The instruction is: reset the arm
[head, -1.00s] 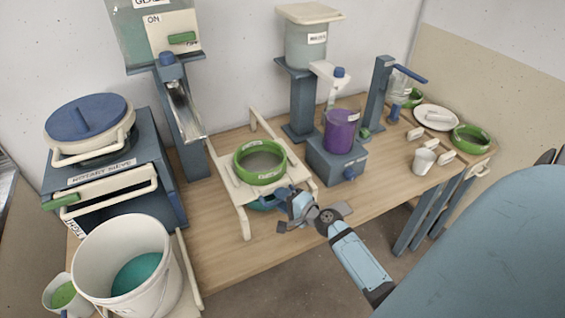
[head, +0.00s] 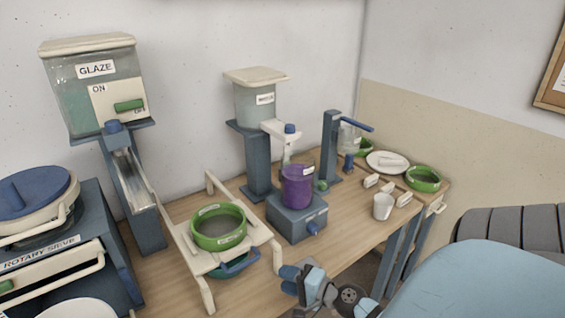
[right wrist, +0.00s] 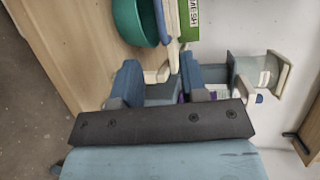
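My right gripper (head: 290,280) is low in the head view, in front of the table edge and to the right of the cream stand. In the right wrist view its two blue fingers (right wrist: 160,75) are spread apart, with nothing held between them. A cream piece shows beyond the gap. My left gripper is in neither view.
The cream stand (head: 203,290) carries a green-rimmed sieve (head: 218,240), with a teal bowl (right wrist: 130,20) beneath. A purple container (head: 298,187) sits on a blue base (head: 297,216). A white cup (head: 383,206) stands to its right. The rotary sieve (head: 75,250) is at left.

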